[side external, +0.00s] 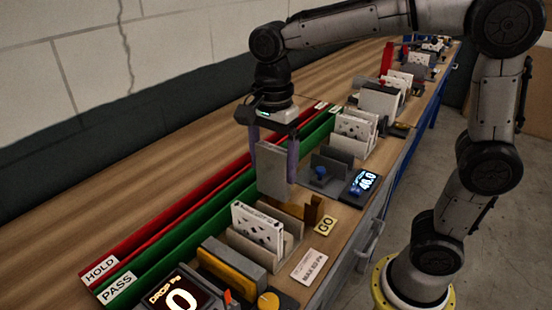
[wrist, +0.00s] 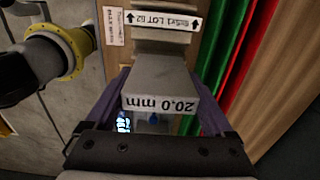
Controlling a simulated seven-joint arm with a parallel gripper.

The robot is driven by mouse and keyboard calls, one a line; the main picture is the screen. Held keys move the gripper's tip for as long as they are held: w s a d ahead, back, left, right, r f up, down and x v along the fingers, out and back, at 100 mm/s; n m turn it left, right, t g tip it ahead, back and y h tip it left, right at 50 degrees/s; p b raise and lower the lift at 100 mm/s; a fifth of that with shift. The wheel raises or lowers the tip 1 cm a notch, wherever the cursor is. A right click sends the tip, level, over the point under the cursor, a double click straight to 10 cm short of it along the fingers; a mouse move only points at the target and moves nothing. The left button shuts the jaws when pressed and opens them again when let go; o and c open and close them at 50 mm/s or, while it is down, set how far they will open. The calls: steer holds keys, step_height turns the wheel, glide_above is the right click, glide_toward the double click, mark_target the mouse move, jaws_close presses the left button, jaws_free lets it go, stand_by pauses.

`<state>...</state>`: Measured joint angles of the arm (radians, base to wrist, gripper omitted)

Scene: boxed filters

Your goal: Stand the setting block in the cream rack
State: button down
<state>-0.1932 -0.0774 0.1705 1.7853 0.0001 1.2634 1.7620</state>
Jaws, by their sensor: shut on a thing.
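The setting block (side external: 271,172) is a plain grey slab, held upright in the side view. In the wrist view its near end (wrist: 160,103) reads "20.0 mm", upside down. My gripper (side external: 274,158) is shut on it, with a purple finger on each side. The cream rack (side external: 250,248) stands on the bench below and nearer the camera, with a white patterned filter box (side external: 257,226) upright in it. The block's lower end is behind or just above the rack's far parts; I cannot tell whether they touch.
A green PASS channel (side external: 150,265) and a red HOLD channel (side external: 140,240) run along the left. A brown piece (side external: 313,210) and a yellow GO tag (side external: 325,225) are right of the block. A display (side external: 363,183) reads 46.0. More racks stand farther back.

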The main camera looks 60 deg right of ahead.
mark_target(273, 195)
steer(key=shift+f, duration=2.35)
steer(key=shift+f, duration=3.5)
stand_by(0.4)
jaws_free()
